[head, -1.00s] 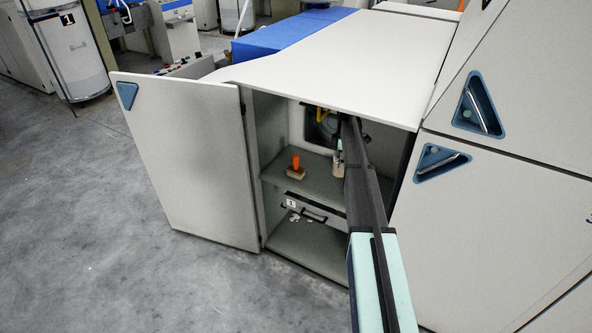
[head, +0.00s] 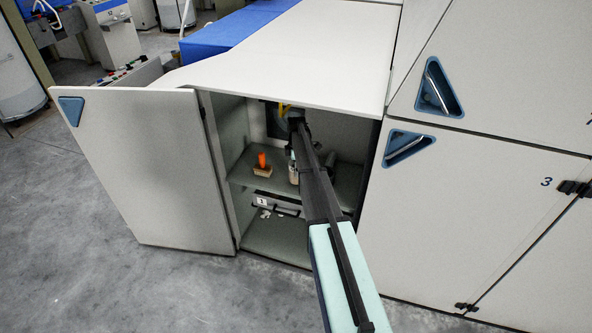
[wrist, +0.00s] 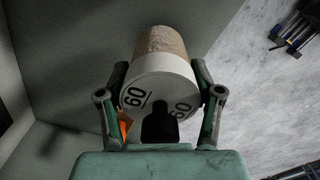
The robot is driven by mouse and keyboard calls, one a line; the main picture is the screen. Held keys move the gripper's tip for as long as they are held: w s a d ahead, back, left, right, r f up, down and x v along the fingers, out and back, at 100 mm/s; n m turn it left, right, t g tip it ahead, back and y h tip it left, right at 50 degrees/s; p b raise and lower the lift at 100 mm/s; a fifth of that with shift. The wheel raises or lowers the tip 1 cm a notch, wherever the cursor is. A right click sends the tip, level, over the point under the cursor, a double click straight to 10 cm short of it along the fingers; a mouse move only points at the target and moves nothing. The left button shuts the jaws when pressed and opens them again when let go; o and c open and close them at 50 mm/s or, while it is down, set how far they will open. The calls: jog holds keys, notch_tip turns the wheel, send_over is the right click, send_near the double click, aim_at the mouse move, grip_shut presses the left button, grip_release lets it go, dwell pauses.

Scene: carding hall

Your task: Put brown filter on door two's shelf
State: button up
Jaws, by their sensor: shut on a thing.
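My gripper (wrist: 160,95) is shut on the brown filter (wrist: 163,42), a cylinder with a brown body and a pale end cap marked 60. The cap faces the wrist camera. In the head view my gripper (head: 292,156) reaches down inside the open cabinet, with the filter (head: 294,173) small and partly hidden by my arm. The filter is at the upper shelf (head: 240,176); I cannot tell whether its base touches the shelf. The cabinet door (head: 140,165) stands open at left. Its number is not visible.
An orange-handled tool (head: 262,168) with a tan base stands on the shelf left of the filter. A grey case (head: 283,205) lies below the shelf. The white top (head: 280,50) overhangs the opening. A closed door marked 3 (head: 490,200) is at right.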

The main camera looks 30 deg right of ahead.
jog(key=shift+f, duration=0.8)
jog(key=shift+f, duration=0.2)
jog(key=o, duration=1.3)
jog(key=shift+c, duration=0.2)
notch_tip(320, 180, up, 12)
jog(key=b, duration=0.2)
jog(key=shift+r+b, duration=0.2)
jog(key=shift+b, duration=0.1)
